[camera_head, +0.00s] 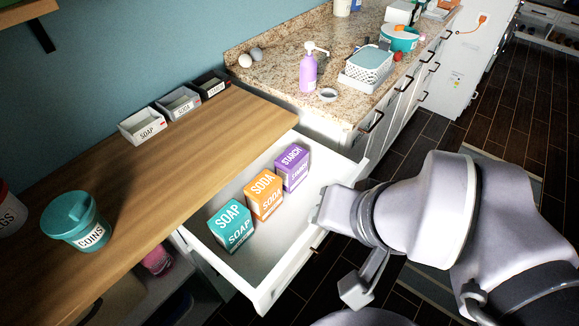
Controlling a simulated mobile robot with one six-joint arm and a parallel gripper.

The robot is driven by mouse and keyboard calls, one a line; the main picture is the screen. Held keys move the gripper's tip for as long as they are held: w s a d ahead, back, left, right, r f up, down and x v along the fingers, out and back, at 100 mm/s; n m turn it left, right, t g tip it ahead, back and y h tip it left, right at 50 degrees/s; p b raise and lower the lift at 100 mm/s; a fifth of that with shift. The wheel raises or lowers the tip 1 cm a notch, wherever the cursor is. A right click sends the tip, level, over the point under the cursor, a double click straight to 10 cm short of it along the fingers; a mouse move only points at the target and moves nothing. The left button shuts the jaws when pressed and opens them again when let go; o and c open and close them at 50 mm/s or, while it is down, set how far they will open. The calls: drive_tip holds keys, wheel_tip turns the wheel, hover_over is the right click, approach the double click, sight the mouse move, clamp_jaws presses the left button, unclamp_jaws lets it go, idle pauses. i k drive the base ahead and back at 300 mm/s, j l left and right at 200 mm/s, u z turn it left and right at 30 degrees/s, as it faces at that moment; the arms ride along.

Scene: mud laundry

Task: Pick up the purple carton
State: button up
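The purple carton (292,168), labelled STARCH, stands upright in the open white drawer (233,273), at the far end of a row of cartons. An orange SODA carton (264,194) and a teal SOAP carton (230,226) stand nearer in the same row. My gripper (336,254) is at the right of the drawer, beyond its front edge. Its two fingers are spread apart with nothing seen between them. It is apart from the purple carton, which lies up and to the left of it in the picture.
A wooden counter (150,195) borders the drawer on the left, with small labelled bins (142,127) and a teal COINS jar (77,221) on it. The granite counter (285,80) behind holds a purple pump bottle (309,72) and a white basket (367,70). The drawer's right side is bare.

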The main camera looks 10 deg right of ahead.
sight(292, 165)
drive_tip(key=i+l+u, duration=0.1)
drive_tip(key=i+u, duration=0.15)
drive_tip(key=u, duration=0.15)
drive_tip(key=i+l+u, duration=0.15)
drive_tip(key=u, duration=0.3)
drive_tip(key=i+l, duration=0.05)
drive_tip(key=i, duration=0.05)
